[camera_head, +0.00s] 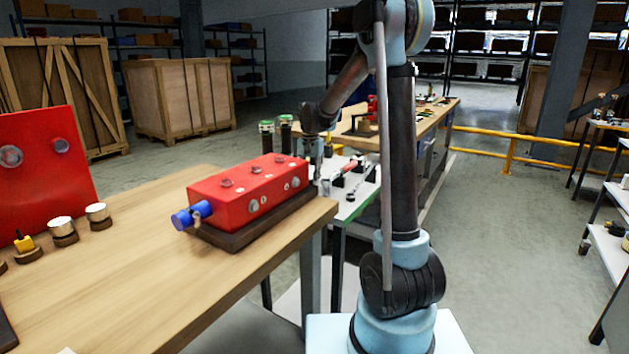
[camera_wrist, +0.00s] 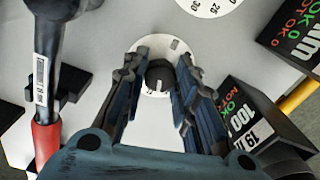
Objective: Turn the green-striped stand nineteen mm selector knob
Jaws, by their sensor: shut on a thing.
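In the wrist view a dark round selector knob (camera_wrist: 160,76) sits on a pale round dial plate (camera_wrist: 152,104) on a light grey top. My gripper (camera_wrist: 159,70) has one finger on each side of the knob and is shut on it. A black block (camera_wrist: 252,122) to the right carries "19", "100" and green "OK" lettering. In the head view my gripper (camera_head: 316,155) points down at the white-topped stand (camera_head: 350,207), which has a green edge. The knob is hidden there behind the red block and my arm.
A red-handled tool (camera_wrist: 45,140) lies left of my gripper in the wrist view. A white numbered dial (camera_wrist: 208,4) is at the top. In the head view a red block (camera_head: 250,192) with a blue fitting stands on the wooden table (camera_head: 130,270) close to my gripper's left.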

